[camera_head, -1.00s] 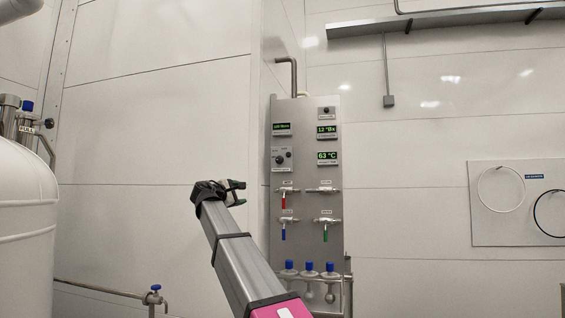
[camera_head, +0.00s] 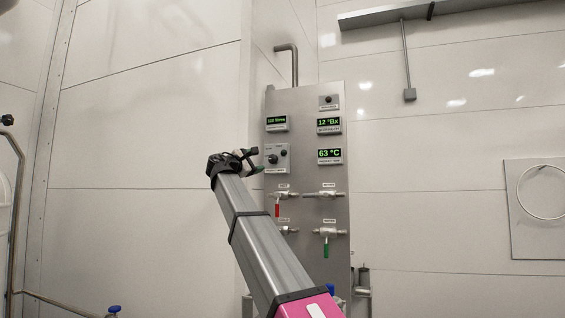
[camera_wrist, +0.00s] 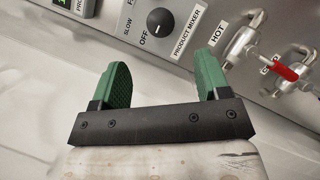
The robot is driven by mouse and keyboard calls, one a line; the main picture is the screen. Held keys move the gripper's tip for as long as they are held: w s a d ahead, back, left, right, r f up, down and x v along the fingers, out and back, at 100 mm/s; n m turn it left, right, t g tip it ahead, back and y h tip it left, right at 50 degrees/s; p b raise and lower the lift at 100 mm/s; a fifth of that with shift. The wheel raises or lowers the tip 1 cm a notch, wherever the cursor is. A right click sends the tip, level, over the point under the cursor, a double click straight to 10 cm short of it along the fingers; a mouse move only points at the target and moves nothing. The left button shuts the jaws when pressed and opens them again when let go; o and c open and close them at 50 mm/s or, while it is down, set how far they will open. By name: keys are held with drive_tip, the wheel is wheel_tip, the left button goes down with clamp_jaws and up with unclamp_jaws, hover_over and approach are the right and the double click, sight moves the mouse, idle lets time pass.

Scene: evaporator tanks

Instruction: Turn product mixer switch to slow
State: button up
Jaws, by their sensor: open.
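The product mixer switch (camera_wrist: 160,22) is a round black knob on a grey box in the wrist view, with OFF, SLOW and a partly cut-off third label beside it. Its white mark appears to point toward OFF. In the head view the switch box (camera_head: 277,158) sits on the left side of the steel panel. My gripper (camera_wrist: 162,72) is open, with two green fingers apart and nothing between them. The knob lies beyond the fingertips, between them in the picture, and no contact shows. In the head view my gripper (camera_head: 257,160) is at the left edge of the box.
The steel panel (camera_head: 305,105) carries green-lit displays. Below the switch are a red-handled valve (camera_head: 277,206) and a green-handled valve (camera_head: 326,244). In the wrist view the hot valve (camera_wrist: 243,40) is close to the right finger. The wall left of my arm is clear.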

sight(272, 159)
drive_tip(key=x, duration=1.1)
drive_tip(key=c, duration=0.9)
